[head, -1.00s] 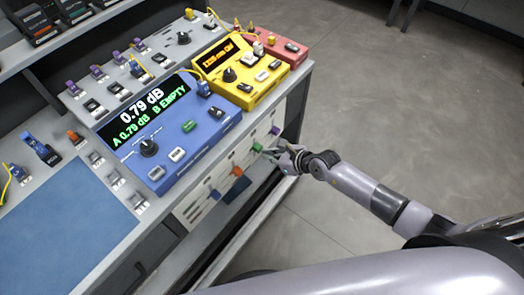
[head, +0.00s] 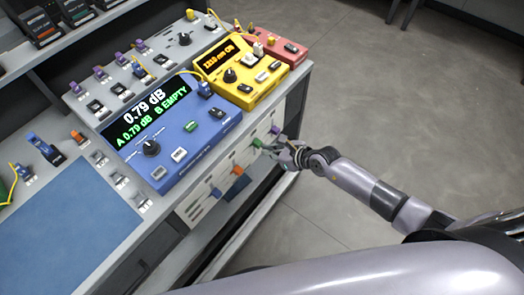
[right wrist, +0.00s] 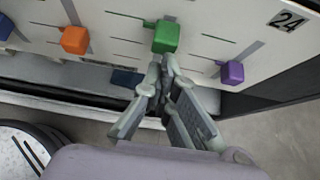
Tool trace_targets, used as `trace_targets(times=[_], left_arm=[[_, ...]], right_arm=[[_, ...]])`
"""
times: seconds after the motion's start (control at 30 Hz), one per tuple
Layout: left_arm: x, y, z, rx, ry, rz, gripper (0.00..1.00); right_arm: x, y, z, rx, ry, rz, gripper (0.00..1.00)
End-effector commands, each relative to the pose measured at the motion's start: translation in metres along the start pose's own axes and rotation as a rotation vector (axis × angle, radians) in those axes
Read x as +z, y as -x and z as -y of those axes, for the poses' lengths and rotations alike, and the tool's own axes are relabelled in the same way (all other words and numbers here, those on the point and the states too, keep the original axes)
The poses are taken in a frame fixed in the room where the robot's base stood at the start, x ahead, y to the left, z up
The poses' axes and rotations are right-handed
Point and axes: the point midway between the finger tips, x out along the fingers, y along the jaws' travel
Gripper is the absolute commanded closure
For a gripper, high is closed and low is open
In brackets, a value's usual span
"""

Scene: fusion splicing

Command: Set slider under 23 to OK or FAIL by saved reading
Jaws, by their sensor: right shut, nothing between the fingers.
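The front panel (head: 200,204) of the bench holds a row of coloured slider knobs. The green knob (right wrist: 166,37) is between the orange knob (right wrist: 75,40) and the purple knob (right wrist: 232,72) in the right wrist view. The label "24" (right wrist: 287,20) is near the purple one; no label 23 is readable. The green knob also shows in the head view (head: 257,143). My right gripper (right wrist: 164,66) is shut and empty, its fingertips close at the green knob's lower edge; contact is unclear. The blue meter (head: 168,131) reads 0.79 dB, with "A 0.79 dB B EMPTY". My left gripper is out of view.
A yellow unit (head: 240,75) reading 1310 nm ON and a red unit (head: 287,47) stand behind the meter. A blue mat (head: 70,225) lies at the left. The floor (head: 400,110) at the right is clear.

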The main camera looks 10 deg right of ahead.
Motion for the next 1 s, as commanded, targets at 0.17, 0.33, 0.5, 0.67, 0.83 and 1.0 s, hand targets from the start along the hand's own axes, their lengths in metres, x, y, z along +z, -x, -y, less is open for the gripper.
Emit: trace_targets(times=[0.17, 0.33, 0.5, 0.67, 0.83, 1.0], left_arm=[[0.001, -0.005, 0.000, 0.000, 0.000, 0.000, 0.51], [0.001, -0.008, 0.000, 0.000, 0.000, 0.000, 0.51], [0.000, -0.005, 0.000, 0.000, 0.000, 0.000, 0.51], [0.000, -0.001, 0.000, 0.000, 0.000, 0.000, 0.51], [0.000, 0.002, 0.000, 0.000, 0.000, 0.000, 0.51], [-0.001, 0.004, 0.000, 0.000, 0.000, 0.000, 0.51]], right_arm=[[0.023, -0.007, 0.000, -0.004, 0.000, 0.061, 1.00], [0.020, -0.009, 0.000, -0.005, 0.000, 0.062, 1.00], [0.017, -0.003, 0.000, -0.005, -0.001, 0.061, 1.00], [0.009, 0.007, 0.000, -0.004, 0.001, 0.060, 1.00], [-0.002, 0.018, -0.001, -0.003, 0.003, 0.057, 1.00], [-0.014, 0.029, -0.001, -0.003, 0.003, 0.048, 1.00]])
